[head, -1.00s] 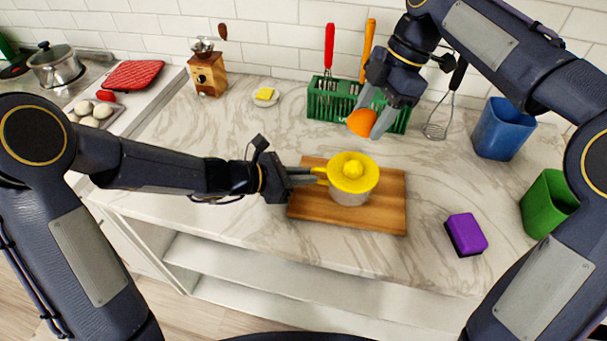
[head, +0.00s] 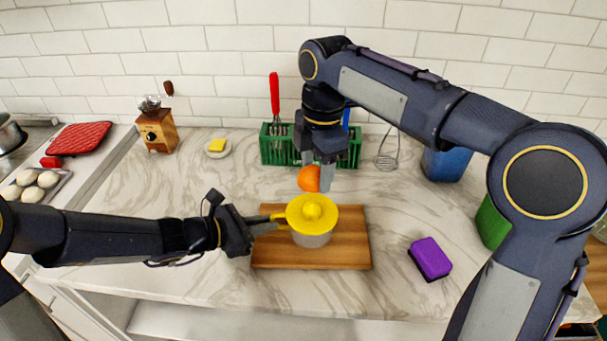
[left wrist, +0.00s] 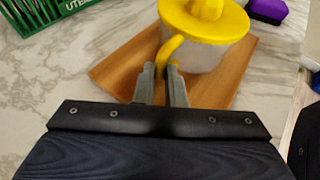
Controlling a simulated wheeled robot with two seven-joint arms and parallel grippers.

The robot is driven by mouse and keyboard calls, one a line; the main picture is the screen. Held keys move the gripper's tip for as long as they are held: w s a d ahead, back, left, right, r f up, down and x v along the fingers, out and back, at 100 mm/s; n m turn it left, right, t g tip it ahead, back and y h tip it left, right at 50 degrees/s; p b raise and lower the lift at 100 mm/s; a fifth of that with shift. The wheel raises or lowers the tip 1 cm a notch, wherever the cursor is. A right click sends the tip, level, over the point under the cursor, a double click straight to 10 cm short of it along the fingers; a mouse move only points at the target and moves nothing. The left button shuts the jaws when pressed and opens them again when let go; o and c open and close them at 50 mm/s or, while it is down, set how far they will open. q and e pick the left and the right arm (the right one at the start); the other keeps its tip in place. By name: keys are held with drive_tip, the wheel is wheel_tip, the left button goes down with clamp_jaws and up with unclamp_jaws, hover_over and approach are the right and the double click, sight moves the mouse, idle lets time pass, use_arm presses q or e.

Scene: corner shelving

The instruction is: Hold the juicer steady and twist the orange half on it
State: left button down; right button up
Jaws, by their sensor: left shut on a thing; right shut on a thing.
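The juicer (head: 312,218) has a yellow top with a ridged cone and a pale, see-through cup. It stands upright on a wooden cutting board (head: 345,252). My left gripper (head: 268,219) is shut on the juicer's yellow handle from the left; the left wrist view also shows the handle (left wrist: 172,52) between the fingers. My right gripper (head: 322,178) points down and is shut on the orange half (head: 309,179). The orange half is above and just behind the juicer's cone, apart from it. Part of the orange half is hidden by a finger.
A green utensil crate (head: 272,150) stands behind, with a whisk (head: 387,155) beside it. A purple sponge (head: 430,258) lies right of the board. A blue container (head: 446,164) and a green container (head: 491,222) stand at right.

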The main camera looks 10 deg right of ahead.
drive_tip(key=shift+f+h, duration=0.4)
drive_tip(key=shift+f, duration=2.9)
drive_tip(key=o, duration=0.4)
drive_tip(key=c, duration=0.4)
